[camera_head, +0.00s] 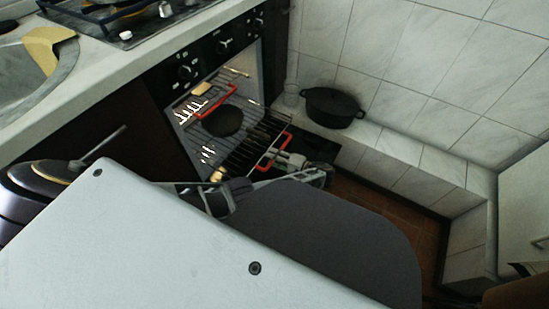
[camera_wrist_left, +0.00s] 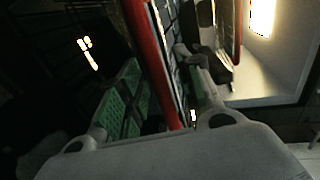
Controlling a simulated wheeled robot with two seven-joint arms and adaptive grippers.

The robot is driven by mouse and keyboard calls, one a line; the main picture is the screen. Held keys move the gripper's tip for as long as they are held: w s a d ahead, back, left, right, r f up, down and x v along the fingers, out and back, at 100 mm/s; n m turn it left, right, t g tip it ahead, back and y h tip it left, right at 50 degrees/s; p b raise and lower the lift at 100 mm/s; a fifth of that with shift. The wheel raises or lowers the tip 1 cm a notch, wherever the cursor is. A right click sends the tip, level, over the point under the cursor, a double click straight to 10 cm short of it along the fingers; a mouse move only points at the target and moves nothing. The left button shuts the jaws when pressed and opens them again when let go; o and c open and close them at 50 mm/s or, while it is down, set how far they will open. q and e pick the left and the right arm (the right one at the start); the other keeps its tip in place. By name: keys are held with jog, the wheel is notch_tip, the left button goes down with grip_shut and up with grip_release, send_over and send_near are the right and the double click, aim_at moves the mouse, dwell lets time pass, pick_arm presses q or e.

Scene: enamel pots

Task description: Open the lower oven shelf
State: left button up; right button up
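The lower oven shelf (camera_head: 250,152) is a wire rack with a red front bar (camera_head: 272,151), and it stands out past the oven's front. My left gripper (camera_head: 290,160) is at that red bar. In the left wrist view a red bar (camera_wrist_left: 152,62) runs between the green-padded fingers of my left gripper (camera_wrist_left: 165,85). The fingers are apart, with a gap on the right side of the bar; contact on the left side is unclear. The upper shelf (camera_head: 208,106) also has a red front bar and sits inside the lit oven. My right gripper is not in view.
A dark round pan (camera_head: 223,121) is in the oven. A black pot (camera_head: 332,107) stands on the tiled ledge to the right. The counter (camera_head: 110,60) with the hob is above left. A metal pot (camera_head: 35,192) is at the far left. Brown floor (camera_head: 395,212) shows at the right.

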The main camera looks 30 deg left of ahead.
pick_arm(q)
jog(key=shift+r, duration=0.1)
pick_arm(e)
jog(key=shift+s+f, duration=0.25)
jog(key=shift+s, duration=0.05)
